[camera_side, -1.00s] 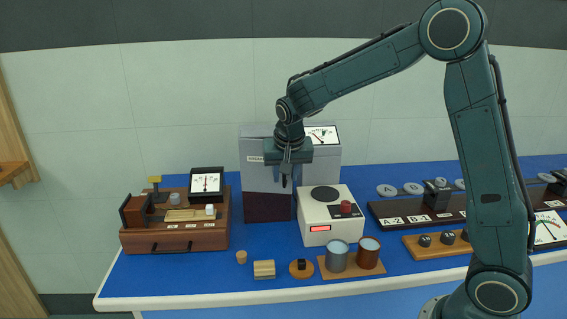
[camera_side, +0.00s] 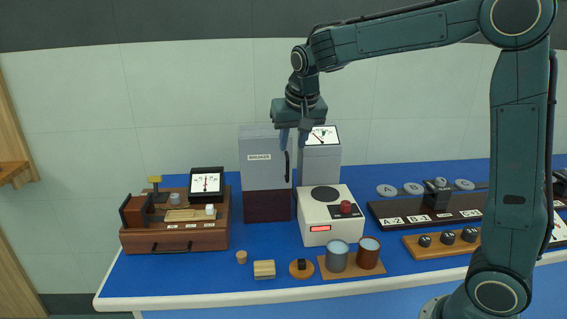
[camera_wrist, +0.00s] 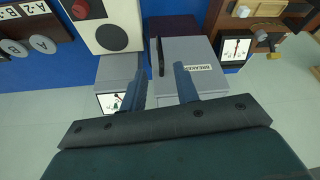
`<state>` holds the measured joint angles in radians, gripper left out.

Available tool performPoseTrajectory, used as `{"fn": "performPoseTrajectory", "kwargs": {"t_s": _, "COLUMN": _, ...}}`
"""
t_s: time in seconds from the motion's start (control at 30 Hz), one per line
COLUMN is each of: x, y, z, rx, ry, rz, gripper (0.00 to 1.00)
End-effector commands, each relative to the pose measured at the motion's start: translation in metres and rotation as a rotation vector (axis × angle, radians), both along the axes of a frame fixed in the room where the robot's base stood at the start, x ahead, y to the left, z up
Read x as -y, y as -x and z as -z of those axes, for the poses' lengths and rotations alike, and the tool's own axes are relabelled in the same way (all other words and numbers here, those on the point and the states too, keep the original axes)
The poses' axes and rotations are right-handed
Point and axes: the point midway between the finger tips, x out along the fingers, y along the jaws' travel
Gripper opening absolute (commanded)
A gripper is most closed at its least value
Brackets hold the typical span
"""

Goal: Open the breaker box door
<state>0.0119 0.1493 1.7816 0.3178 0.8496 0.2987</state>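The breaker box (camera_side: 262,172) is a grey cabinet on a dark red-brown base, with a "BREAKER" label on its front. Its door looks closed. A dark upright handle (camera_side: 287,165) sits at the door's right edge. In the wrist view the box (camera_wrist: 195,50) appears upside down, with the handle (camera_wrist: 160,57) between the fingers in the picture. My gripper (camera_side: 293,138) is open and empty, above the top right part of the box. Its two blue fingers (camera_wrist: 161,75) are spread apart in the wrist view. I see no contact with the handle.
A grey meter box (camera_side: 321,163) stands just right of the breaker box. A white device with a red knob (camera_side: 325,216) is in front of it. A wooden balance unit (camera_side: 175,236) is at left. Cups (camera_side: 337,257) and small blocks line the front edge.

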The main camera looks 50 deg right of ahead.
Motion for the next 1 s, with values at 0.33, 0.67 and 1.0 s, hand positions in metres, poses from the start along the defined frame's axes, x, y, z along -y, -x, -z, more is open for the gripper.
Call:
{"fn": "performPoseTrajectory", "kwargs": {"t_s": 0.33, "x": -0.009, "y": 0.024, "z": -0.035, "rx": 0.005, "ry": -0.001, "rz": -0.025, "gripper": 0.31}}
{"fn": "performPoseTrajectory", "kwargs": {"t_s": 0.67, "x": -0.016, "y": 0.06, "z": -0.042, "rx": 0.015, "ry": 0.0, "rz": -0.104, "gripper": 0.31}}
{"fn": "performPoseTrajectory", "kwargs": {"t_s": 1.0, "x": -0.024, "y": 0.097, "z": -0.045, "rx": 0.026, "ry": 0.001, "rz": -0.187, "gripper": 0.31}}
